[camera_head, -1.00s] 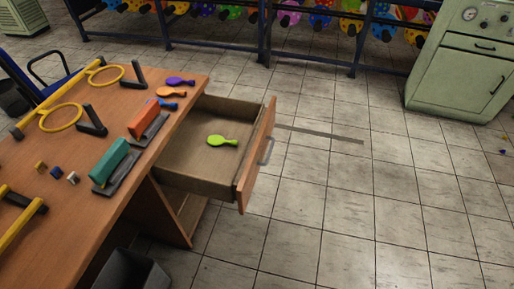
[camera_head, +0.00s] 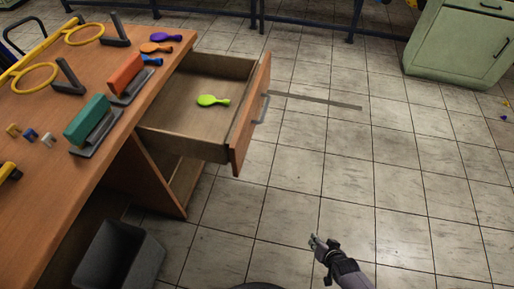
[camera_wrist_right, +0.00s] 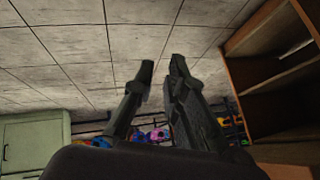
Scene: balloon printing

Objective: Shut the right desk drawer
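The right desk drawer (camera_head: 182,118) is pulled well out of the wooden desk (camera_head: 85,183) in the head view. Its front panel (camera_head: 248,122) faces right and carries a grey handle (camera_head: 262,108). A green balloon (camera_head: 211,100) lies inside. My right gripper (camera_head: 317,243) is low in the head view, over the floor, right of and nearer than the drawer, touching nothing. In the right wrist view its fingers (camera_wrist_right: 162,68) are a little apart with nothing between them. My left gripper is not in view.
Stamps, yellow rings and purple and orange balloons lie on the desk top. A dark bin (camera_head: 118,255) stands on the floor by the desk. A green cabinet (camera_head: 462,48) stands at the far right. The tiled floor right of the drawer is clear.

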